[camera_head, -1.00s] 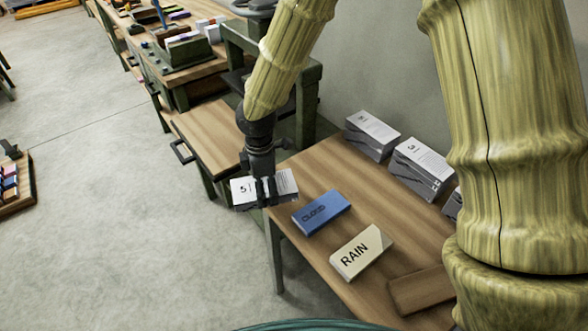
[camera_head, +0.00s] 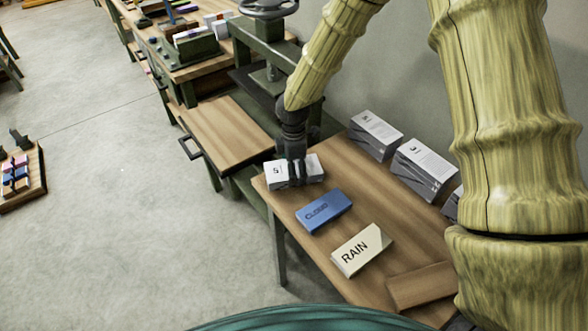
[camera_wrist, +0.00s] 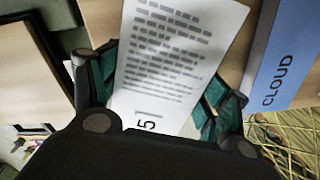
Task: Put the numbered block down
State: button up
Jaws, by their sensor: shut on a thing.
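The numbered block (camera_head: 312,167) is white on top with the number 5 and lines of print. My gripper (camera_head: 294,172) is shut on it, one finger on each long side. In the head view the block is at the far left end of the wooden table (camera_head: 350,197), beyond the blue CLOUD block (camera_head: 324,211). I cannot tell whether its underside touches the table. In the wrist view the numbered block (camera_wrist: 165,65) lies between the fingers, and the CLOUD block (camera_wrist: 284,60) is to the right, apart from it.
A cream RAIN block (camera_head: 361,250) lies nearer on the table. Grey-white stacks (camera_head: 376,134) stand along the wall side. A wooden plaque (camera_head: 420,286) lies at the near end. A lower wooden surface with a handle (camera_head: 225,133) and a green press (camera_head: 268,60) stand beyond.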

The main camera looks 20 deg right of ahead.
jog(key=shift+a+f, duration=0.1)
jog(key=shift+f, duration=0.6)
jog(key=shift+f, duration=0.1)
jog(key=o, duration=1.2)
jog(key=shift+o, duration=0.2)
notch_tip(320, 180, up, 12)
jog(key=b, duration=0.2)
